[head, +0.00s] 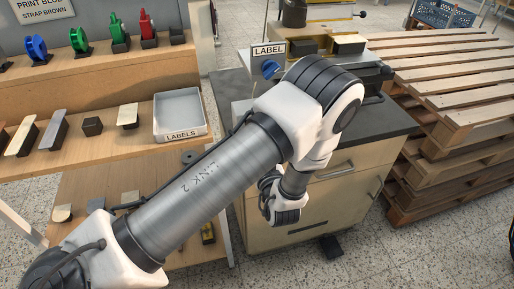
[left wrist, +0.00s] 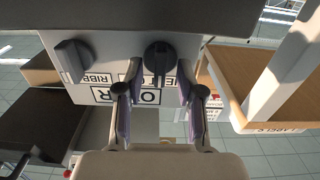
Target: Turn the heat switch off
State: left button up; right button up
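In the left wrist view, a dark rotary knob (left wrist: 159,57) with a pointer bar sits on a pale panel under a dark overhang. A second grey knob (left wrist: 73,60) is to its left. White labels are on the panel; one starts "RIBB" and others are partly covered by my fingers, so I cannot read which knob is the heat switch. My left gripper (left wrist: 158,72) is open, its fingertips on either side of the dark knob. I cannot tell whether they touch it. My right gripper is out of view.
A cabinet (head: 335,205) with a dark worktop stands behind my left arm. A blue knob (head: 269,68) is below a LABEL sign (head: 269,50). A wooden shelf with a LABELS tray (head: 180,133) is at left. Wooden pallets (head: 460,95) are stacked at right.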

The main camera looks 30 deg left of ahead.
pick_arm(q)
notch_tip(320, 180, up, 10)
dwell(0.3)
jog(key=shift+f, duration=0.15)
jog(key=s+a+f+m+g+h+p, duration=0.1)
jog(key=s+f+m+g+h+p, duration=0.2)
jog(key=s+f, duration=0.4)
jog(key=s+a+f+m+g+h+p, duration=0.1)
jog(key=s+f+g+h+p, duration=0.3)
jog(key=f, duration=0.6)
jog(key=s+d+f+m+g+h, duration=0.2)
jog(key=s+d, duration=0.3)
jog(key=s, duration=0.3)
jog(key=s+d+f+m+g+h+p, duration=0.1)
jog(key=s+d+f+m+g+h, duration=0.1)
jog(key=s, duration=0.7)
jog(key=d+f+m+h, duration=0.1)
jog(key=d+f+h, duration=0.1)
jog(key=d+h, duration=0.1)
jog(key=shift+m+g, duration=0.3)
jog(key=shift+g, duration=0.1)
jog(key=shift+f+p, duration=0.1)
jog(key=shift+p, duration=0.2)
